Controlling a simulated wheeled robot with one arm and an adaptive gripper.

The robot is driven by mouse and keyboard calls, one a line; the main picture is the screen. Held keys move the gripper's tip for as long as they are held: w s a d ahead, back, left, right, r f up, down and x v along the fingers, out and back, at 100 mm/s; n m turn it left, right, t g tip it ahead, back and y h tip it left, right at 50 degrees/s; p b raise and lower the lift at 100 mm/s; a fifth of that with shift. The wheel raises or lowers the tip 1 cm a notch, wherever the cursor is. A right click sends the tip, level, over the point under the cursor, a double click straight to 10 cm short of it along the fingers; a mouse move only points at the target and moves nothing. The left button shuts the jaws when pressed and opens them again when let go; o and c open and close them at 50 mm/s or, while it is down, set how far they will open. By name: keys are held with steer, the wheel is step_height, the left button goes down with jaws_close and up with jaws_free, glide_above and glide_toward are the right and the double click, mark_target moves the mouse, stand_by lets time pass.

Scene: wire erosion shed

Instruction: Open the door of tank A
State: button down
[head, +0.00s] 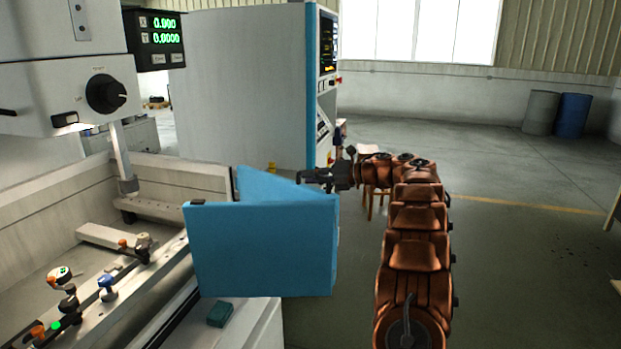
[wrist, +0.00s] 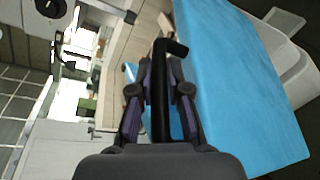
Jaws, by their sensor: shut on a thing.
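The blue tank door (head: 262,248) stands swung out from the side of the white tank in the head view, leaving a gap into the tank. A blue panel fills the right of the wrist view (wrist: 235,85). My gripper (head: 308,176) is at the door's far upper edge in the head view. In the wrist view its fingers (wrist: 159,92) are shut on a black bent handle (wrist: 170,48) beside the blue panel. The handle is hidden in the head view. No letter marking the tank is readable.
Fixtures with coloured knobs (head: 107,287) sit inside the tank. A white machine head (head: 70,95) hangs above it. A grey and blue control cabinet (head: 245,85) stands behind the door, with a wooden chair (head: 369,200) near my arm. The floor at right is clear up to the barrels (head: 571,115).

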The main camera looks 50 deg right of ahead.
steer(key=c, duration=1.4)
jaws_free()
steer(key=shift+w+a, duration=0.1)
steer(key=v, duration=1.2)
